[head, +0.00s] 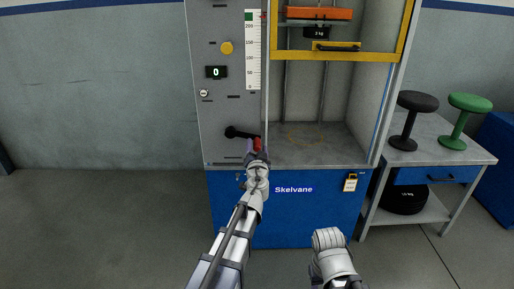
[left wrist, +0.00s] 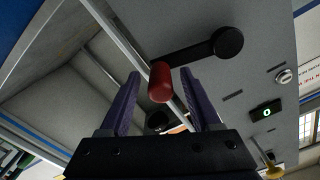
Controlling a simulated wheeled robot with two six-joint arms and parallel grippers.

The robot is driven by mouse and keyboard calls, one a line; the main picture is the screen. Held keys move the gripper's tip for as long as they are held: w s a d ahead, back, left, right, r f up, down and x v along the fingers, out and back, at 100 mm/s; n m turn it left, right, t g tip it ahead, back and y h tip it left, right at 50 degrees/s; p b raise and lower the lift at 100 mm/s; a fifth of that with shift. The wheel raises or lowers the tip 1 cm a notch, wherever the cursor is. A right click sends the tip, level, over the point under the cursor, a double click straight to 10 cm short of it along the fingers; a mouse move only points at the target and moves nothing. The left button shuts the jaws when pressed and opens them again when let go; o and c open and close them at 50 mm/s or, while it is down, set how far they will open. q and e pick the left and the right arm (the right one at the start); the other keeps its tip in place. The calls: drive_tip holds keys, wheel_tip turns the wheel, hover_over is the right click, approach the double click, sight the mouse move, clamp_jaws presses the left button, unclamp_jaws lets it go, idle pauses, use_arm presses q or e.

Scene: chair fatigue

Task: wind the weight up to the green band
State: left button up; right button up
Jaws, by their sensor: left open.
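The crank on the grey panel has a black arm (head: 240,133) and a red handle (head: 257,144). In the left wrist view the red handle (left wrist: 161,82) lies between the two purple fingers of my open left gripper (left wrist: 160,85), near their tips; I cannot tell whether they touch it. The black arm runs up right to its round hub (left wrist: 228,43). The green band (head: 248,16) is at the top of the white scale (head: 252,60). A dark labelled weight (head: 316,32) hangs high in the bay below an orange bar (head: 318,13).
The panel has a yellow knob (head: 226,48), a display reading 0 (head: 215,72) and a keyed lock (head: 203,93). A yellow-framed guard (head: 335,55) covers the upper bay. At right, a bench (head: 440,150) holds a black stool (head: 411,115) and a green stool (head: 464,115).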

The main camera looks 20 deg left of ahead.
use_arm(q)
drive_tip(key=v, duration=0.7)
drive_tip(key=shift+s, duration=0.3)
drive_tip(key=shift+w, duration=0.1)
drive_tip(key=s+d+f+n+g+y, duration=0.1)
drive_tip(key=s+d+f+n+g, duration=0.2)
drive_tip(key=s+f+g, duration=1)
drive_tip(key=s+d+f+m+g+h, duration=0.2)
drive_tip(key=s+d+f, duration=0.25)
drive_tip(key=s, duration=0.25)
drive_tip(key=s+d+f+m+g+h, duration=0.2)
drive_tip(key=s+d+f, duration=0.2)
drive_tip(key=s+d, duration=0.25)
wheel_tip(320, 180, up, 34)
drive_tip(key=s+p, duration=0.1)
drive_tip(key=p, duration=3.3)
drive_tip(key=shift+d+g+h, duration=0.3)
drive_tip(key=shift+h, duration=0.1)
